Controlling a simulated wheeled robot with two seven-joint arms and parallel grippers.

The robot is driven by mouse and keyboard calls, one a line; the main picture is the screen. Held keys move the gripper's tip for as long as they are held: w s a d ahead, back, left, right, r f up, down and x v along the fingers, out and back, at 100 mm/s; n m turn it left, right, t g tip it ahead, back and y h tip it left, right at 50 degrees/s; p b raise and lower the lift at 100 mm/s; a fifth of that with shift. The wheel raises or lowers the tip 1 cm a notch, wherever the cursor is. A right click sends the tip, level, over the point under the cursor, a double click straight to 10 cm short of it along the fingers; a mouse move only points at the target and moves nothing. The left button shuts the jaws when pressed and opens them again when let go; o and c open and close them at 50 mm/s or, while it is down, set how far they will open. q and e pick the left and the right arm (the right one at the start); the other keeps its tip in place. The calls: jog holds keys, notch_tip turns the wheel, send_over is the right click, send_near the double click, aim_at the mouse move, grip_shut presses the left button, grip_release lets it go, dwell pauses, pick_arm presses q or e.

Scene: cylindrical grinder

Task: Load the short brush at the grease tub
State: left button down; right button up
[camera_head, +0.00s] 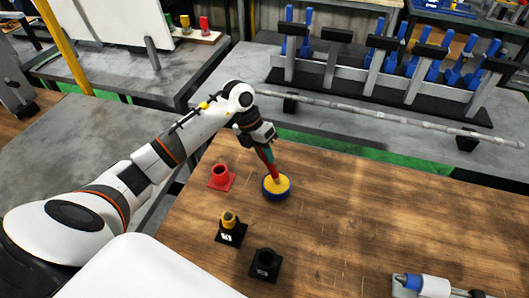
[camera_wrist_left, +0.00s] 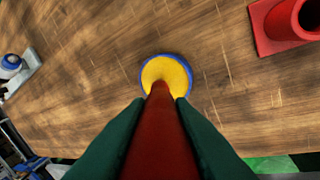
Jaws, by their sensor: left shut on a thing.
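My left gripper (camera_head: 264,150) is shut on the red handle of the short brush (camera_head: 270,163) and holds it over the grease tub. In the left wrist view the red brush (camera_wrist_left: 158,130) runs between the two dark green fingers, and its far end meets the yellow grease. The grease tub (camera_head: 276,187) is a low blue round tub with yellow grease, standing on the wooden table; it also shows in the left wrist view (camera_wrist_left: 178,72). The brush tip is at the grease; I cannot tell how deep it sits. My right gripper is not in view.
A red holder (camera_head: 221,178) stands empty just left of the tub. Two black holders stand nearer, one with a yellow item (camera_head: 231,231) in it and one empty (camera_head: 265,265). A white and blue tool (camera_head: 425,284) lies at front right. The table's middle right is clear.

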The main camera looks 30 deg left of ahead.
pick_arm(q)
jog(key=shift+s, duration=0.1)
jog(key=shift+r+p, duration=0.7)
jog(key=shift+r, duration=0.15)
jog(key=shift+r+p, duration=1.6)
jog(key=shift+r, duration=1.05)
